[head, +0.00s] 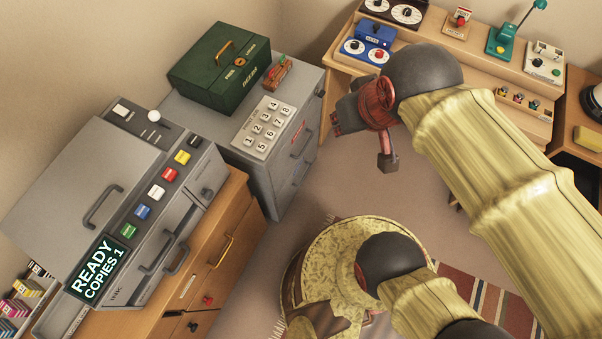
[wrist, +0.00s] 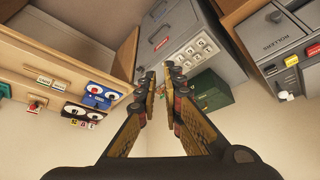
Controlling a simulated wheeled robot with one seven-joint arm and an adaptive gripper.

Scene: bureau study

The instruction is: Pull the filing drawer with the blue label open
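The grey filing cabinet (head: 282,185) stands left of centre in the head view, its drawer front turned right and seen at a steep angle. In the wrist view the cabinet (wrist: 188,22) appears upside down, with a red label (wrist: 160,43) and a handle (wrist: 158,11) on its front. I cannot make out a blue label in either view; the lower front is largely hidden or cut off. My gripper (head: 338,120) is in the air to the right of the cabinet, apart from it. In the wrist view its fingers (wrist: 160,72) are apart with nothing between them.
A green box (head: 220,65) and a numbered keypad (head: 268,127) sit on the cabinet. A grey copier (head: 75,190) on a wooden unit (head: 225,230) stands to the left. A wooden bench (head: 340,52) with devices is behind my gripper. Carpet (head: 330,185) in front of the cabinet is clear.

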